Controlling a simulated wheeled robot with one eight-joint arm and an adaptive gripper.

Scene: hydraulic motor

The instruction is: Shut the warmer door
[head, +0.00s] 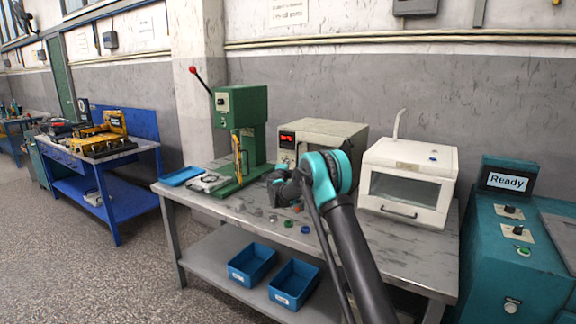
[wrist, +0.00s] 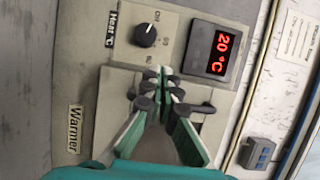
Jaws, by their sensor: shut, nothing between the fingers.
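The warmer (head: 335,130) is a beige box with a red display at the back of the grey workbench. My arm covers part of its front in the head view. In the wrist view, its front panel (wrist: 190,55) fills most of the picture, with a knob, a red "20 °C" display and a "Warmer" label. My gripper (head: 277,187) is in front of the warmer at its lower left. In the wrist view my gripper (wrist: 160,80) is shut and empty, its tips over the panel. I cannot tell contact or how far the door stands open.
A green press (head: 243,125) with a red-knobbed lever stands left of the warmer. A white box with a window (head: 408,180) stands to the right. Small coloured parts lie on the workbench (head: 255,209) in front. Blue bins (head: 294,284) sit on the lower shelf.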

